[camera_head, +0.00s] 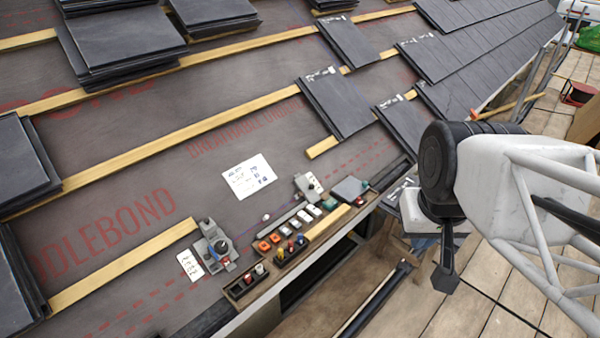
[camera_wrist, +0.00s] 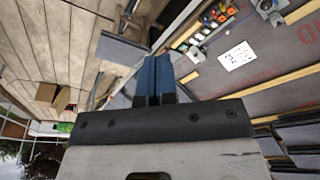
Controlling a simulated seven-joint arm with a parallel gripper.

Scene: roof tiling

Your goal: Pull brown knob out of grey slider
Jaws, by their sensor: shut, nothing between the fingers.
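My gripper (camera_head: 446,278) hangs at the right of the head view, over the paved floor beyond the roof edge. Its fingers (camera_wrist: 154,64) are together and empty in the wrist view. It is well apart from the small parts on the roof. A grey fixture (camera_head: 213,246) with a blue round part stands at the left of these parts; it also shows at the top of the wrist view (camera_wrist: 266,8). Another grey block (camera_head: 309,187) stands at their far end, by a grey rail (camera_head: 283,213). I cannot tell which is the slider, and cannot make out a brown knob.
A wooden tray (camera_head: 326,222) holds several small coloured parts near the roof edge. A white printed sheet (camera_head: 248,176) lies beyond it. Dark slates (camera_head: 337,103) and wooden battens (camera_head: 150,152) cover parts of the roof. The space between my gripper and the tray looks clear.

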